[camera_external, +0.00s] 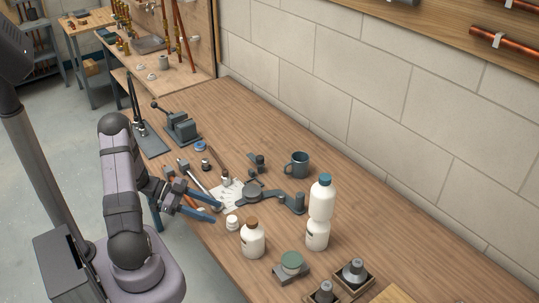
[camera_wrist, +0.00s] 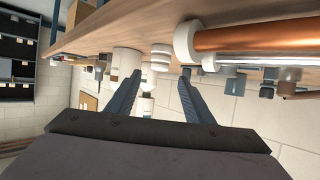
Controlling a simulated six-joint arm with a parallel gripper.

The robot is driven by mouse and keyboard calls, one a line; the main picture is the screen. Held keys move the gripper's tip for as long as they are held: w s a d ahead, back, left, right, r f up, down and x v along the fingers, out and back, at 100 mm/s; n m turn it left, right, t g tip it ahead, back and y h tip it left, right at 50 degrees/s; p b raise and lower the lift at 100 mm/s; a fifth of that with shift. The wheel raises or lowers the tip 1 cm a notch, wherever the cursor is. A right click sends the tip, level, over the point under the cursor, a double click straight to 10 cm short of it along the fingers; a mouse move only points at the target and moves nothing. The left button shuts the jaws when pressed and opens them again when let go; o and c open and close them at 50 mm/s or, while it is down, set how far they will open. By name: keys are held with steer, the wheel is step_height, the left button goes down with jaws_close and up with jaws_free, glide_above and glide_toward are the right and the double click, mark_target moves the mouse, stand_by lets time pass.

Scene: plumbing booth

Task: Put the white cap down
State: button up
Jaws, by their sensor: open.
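The white cap (camera_external: 232,222) is a small ribbed piece on the wooden bench, left of a white bottle with a brown cap (camera_external: 252,241). My gripper (camera_external: 218,212) is low over the bench's front edge with its blue fingers apart and nothing gripped. In the wrist view, where the bench appears overhead, the white cap (camera_wrist: 160,57) shows in the gap between the fingertips (camera_wrist: 161,71), resting against the bench. It looks just beyond the tips; I cannot tell the exact distance. A white bottle (camera_wrist: 126,62) stands close to its left there.
Two white bottles are stacked, the upper one blue-capped (camera_external: 321,199). A green-topped piece (camera_external: 291,260) sits on a grey block. A grey jointed tool (camera_external: 270,196) and a mug (camera_external: 297,165) lie beyond the cap. A copper pipe (camera_wrist: 250,38) is close on the right in the wrist view.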

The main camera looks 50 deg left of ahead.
steer(key=w+a+y, duration=0.1)
steer(key=w, duration=0.2)
steer(key=w+y, duration=0.2)
steer(key=w+a+n+y, duration=0.1)
steer(key=w, duration=0.2)
steer(key=shift+w+a+r+y, duration=0.1)
steer(key=shift+w+a+y, duration=0.2)
steer(key=shift+y, duration=0.1)
steer(key=w+n+y, duration=0.1)
steer(key=w+r+n+y, duration=0.1)
steer(key=y, duration=0.1)
steer(key=w+r+g+y, duration=0.1)
steer(key=w+y, duration=0.1)
steer(key=shift+a+r+n, duration=0.25)
steer(key=shift+n, duration=0.15)
steer(key=s+d+r+n+g, duration=0.1)
steer(key=s+d+n+g, duration=0.4)
steer(key=s+d, duration=1.5)
steer(key=g, duration=0.3)
steer(key=shift+s+d+r, duration=0.2)
steer(key=shift+d+r, duration=0.1)
steer(key=shift+r, duration=0.05)
